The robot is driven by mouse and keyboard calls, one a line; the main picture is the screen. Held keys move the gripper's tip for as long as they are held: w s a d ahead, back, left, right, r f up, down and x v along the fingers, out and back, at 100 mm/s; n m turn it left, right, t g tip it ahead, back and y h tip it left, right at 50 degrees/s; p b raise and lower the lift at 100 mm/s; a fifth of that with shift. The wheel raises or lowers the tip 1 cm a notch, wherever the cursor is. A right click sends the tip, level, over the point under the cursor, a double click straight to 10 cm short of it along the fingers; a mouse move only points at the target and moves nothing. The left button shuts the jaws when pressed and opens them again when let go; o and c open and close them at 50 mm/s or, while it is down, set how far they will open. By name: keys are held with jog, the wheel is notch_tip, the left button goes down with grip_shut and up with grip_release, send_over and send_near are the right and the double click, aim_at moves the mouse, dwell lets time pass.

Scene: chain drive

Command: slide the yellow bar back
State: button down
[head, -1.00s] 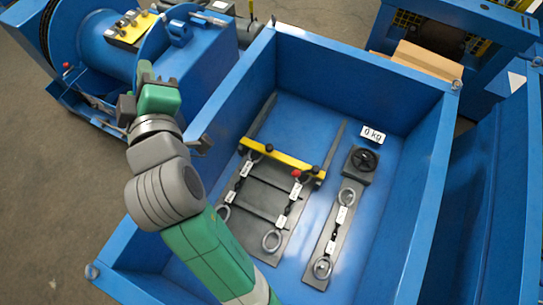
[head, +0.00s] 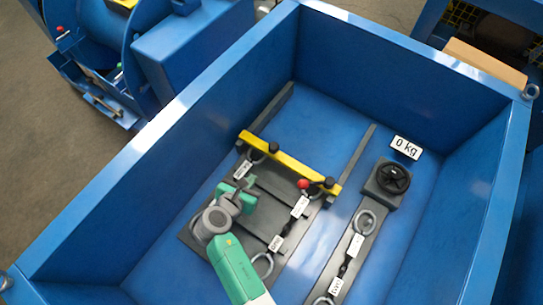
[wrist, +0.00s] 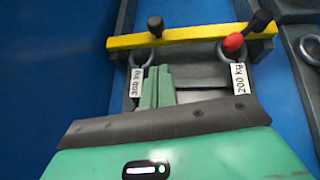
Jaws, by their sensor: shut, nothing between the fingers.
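The yellow bar (head: 290,163) lies across two dark rails inside the blue bin, and it has black knobs. It also crosses the top of the wrist view (wrist: 190,35). A red ball knob (head: 303,184) sits by its right end, near a ring; the red knob also shows in the wrist view (wrist: 233,42). My gripper (head: 247,192) is over the grey plate on the near side of the bar, toward its left half. In the wrist view its green fingers (wrist: 157,86) are together and empty, pointing at the bar between two tagged rings, with no clear contact.
A black handwheel (head: 393,178) and a "0 kg" sign (head: 406,147) are to the right. The bin's blue walls (head: 400,70) surround everything. The floor beyond the bar is clear.

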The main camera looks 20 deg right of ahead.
jog(key=shift+a, duration=0.1)
jog(key=b, duration=0.7)
send_near(272, 152)
jog(key=x, duration=0.5)
jog(key=shift+w+f, duration=0.1)
jog(key=shift+f, duration=0.3)
jog(key=shift+w+d+r, duration=0.1)
jog(key=shift+w+d, duration=0.2)
jog(key=shift+d, duration=0.15)
